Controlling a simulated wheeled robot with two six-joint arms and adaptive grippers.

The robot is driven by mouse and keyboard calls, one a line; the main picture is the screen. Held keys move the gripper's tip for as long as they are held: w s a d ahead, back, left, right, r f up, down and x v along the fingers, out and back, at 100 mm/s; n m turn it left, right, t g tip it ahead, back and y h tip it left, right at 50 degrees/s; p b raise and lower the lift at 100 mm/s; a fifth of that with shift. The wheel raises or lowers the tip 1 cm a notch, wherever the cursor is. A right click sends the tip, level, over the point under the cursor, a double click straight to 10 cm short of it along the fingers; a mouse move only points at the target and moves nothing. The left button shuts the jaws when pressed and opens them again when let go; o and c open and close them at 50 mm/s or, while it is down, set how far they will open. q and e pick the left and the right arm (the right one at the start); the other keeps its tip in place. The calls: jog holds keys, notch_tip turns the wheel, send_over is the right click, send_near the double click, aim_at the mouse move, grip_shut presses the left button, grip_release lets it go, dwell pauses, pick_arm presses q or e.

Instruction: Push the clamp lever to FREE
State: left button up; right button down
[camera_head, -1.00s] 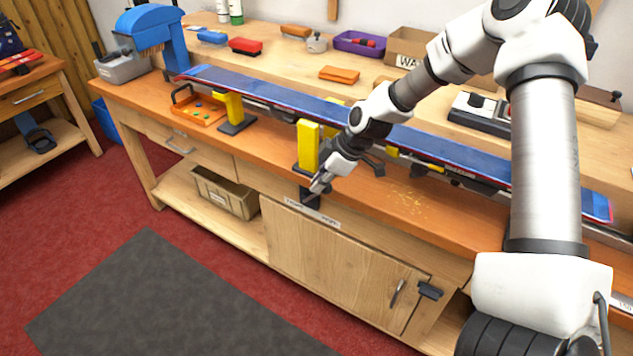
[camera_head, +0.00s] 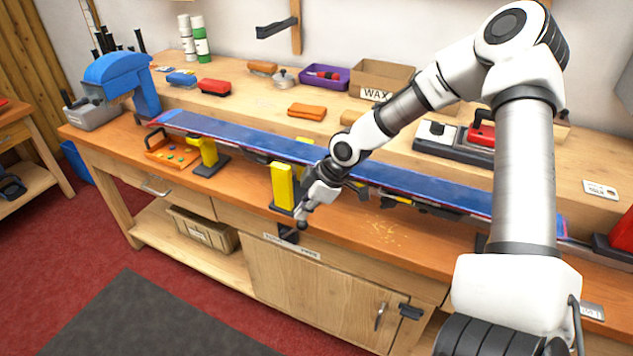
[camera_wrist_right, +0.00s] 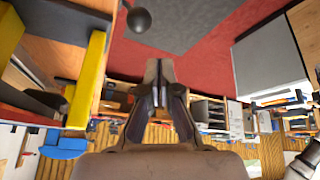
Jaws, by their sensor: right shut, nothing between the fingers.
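The clamp lever (camera_head: 289,235) is dark, with a round knob, at the front edge of the bench. A pale label strip (camera_head: 291,246) with dark lettering lies just below it; I cannot read the lever's setting. My right gripper (camera_head: 301,213) is shut and empty, pointing down just above the knob; I cannot tell whether they touch in the head view. In the right wrist view the dark ball knob (camera_wrist_right: 138,19) stands apart from the shut fingers (camera_wrist_right: 158,88), beyond their tips and slightly left. The yellow clamp post (camera_head: 283,186) stands behind the lever. My left gripper is not in view.
A blue snowboard (camera_head: 240,138) lies along the bench behind the gripper. A second yellow post (camera_head: 209,152) and an orange tray (camera_head: 172,150) are to the left. A cabinet door (camera_head: 310,295) is below the lever. The floor in front is clear.

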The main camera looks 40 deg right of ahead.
jog(key=shift+s+d+r, duration=0.4)
jog(key=shift+s+r, duration=0.15)
jog(key=shift+s, duration=0.1)
jog(key=shift+s+d+r, duration=0.4)
jog(key=shift+s+r, duration=0.15)
jog(key=shift+s, duration=0.1)
